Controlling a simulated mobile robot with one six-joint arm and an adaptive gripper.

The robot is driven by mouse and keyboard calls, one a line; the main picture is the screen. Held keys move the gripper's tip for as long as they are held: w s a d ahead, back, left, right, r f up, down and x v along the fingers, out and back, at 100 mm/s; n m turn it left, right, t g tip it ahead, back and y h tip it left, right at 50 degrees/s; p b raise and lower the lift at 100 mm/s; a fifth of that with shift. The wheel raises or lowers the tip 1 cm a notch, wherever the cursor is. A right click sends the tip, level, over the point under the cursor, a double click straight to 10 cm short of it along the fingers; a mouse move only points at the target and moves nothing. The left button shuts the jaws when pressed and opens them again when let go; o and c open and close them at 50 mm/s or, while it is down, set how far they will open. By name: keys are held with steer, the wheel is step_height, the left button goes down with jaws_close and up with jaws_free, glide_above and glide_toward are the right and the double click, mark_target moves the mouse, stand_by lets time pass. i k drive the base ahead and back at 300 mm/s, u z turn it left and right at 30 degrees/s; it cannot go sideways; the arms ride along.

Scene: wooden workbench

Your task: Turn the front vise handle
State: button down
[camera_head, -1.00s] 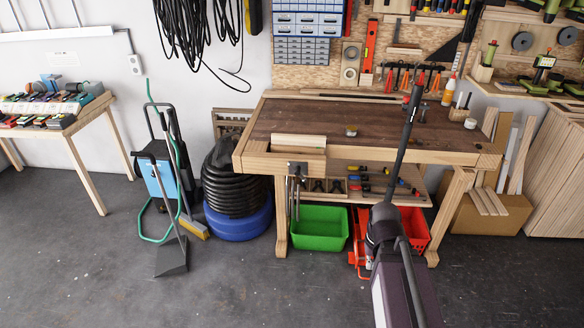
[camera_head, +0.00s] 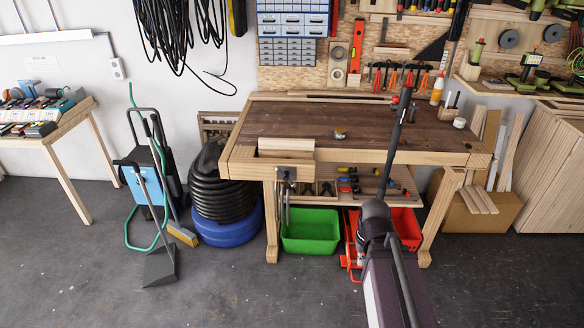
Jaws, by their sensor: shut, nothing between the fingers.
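The front vise sits at the left front of the wooden workbench (camera_head: 228,163). Its pale wooden jaw (camera_head: 286,153) has a dark metal plate (camera_head: 286,174) on its front face. A thin grey vise handle (camera_head: 285,205) hangs below the plate, roughly upright. My arm reaches from the bottom right up across the right half of the bench. My gripper (camera_head: 408,85), at the thin dark far end, is small and appears shut and empty. It is up and to the right of the vise, well apart from the handle.
A green bin (camera_head: 310,230) and a red bin (camera_head: 405,229) stand under the bench. A black coiled hose on a blue base (camera_head: 228,226) stands left of the vise, with a dustpan (camera_head: 160,265) farther left. The floor in front of the vise is clear.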

mark_target(286, 174)
steer(key=i, duration=0.85)
steer(key=u, duration=0.05)
